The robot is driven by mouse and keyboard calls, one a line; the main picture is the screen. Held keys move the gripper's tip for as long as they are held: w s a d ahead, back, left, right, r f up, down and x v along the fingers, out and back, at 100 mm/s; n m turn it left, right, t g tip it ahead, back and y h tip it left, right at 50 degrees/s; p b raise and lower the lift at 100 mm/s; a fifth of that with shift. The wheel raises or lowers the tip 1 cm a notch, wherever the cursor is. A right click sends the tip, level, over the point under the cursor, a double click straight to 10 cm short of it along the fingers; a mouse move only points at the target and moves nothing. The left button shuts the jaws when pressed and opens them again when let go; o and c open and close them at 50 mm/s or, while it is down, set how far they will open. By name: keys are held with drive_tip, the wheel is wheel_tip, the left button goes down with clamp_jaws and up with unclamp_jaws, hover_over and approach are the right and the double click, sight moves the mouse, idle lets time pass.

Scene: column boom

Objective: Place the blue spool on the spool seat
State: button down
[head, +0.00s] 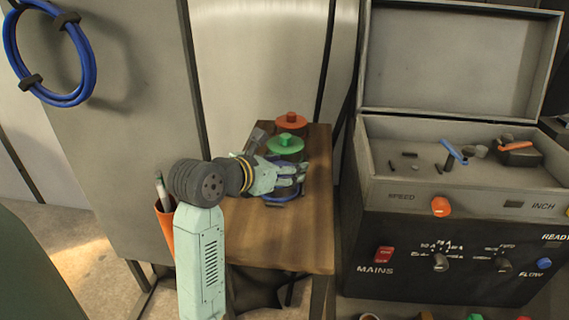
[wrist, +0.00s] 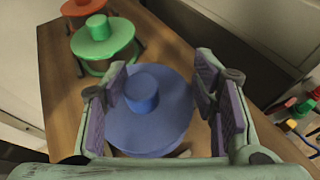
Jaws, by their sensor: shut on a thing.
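The blue spool (wrist: 150,125) is a round disc with a raised knob on top. In the wrist view it lies between the two purple-padded fingers of my gripper (wrist: 163,100), which is shut on it. In the head view my gripper (head: 290,176) is over the wooden table and covers most of the blue spool (head: 284,197). I cannot tell whether the spool touches the table or is held just above it. I cannot make out the spool seat for certain.
A green spool (head: 285,147) and an orange spool (head: 291,121) stand behind on the wooden table (head: 312,240). A grey machine with an open lid (head: 455,60) stands close on the right. An orange cup (head: 165,218) is at the left. The table's front is clear.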

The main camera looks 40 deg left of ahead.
drive_tip(key=c, duration=0.6)
unclamp_jaws()
drive_tip(key=shift+f, duration=0.1)
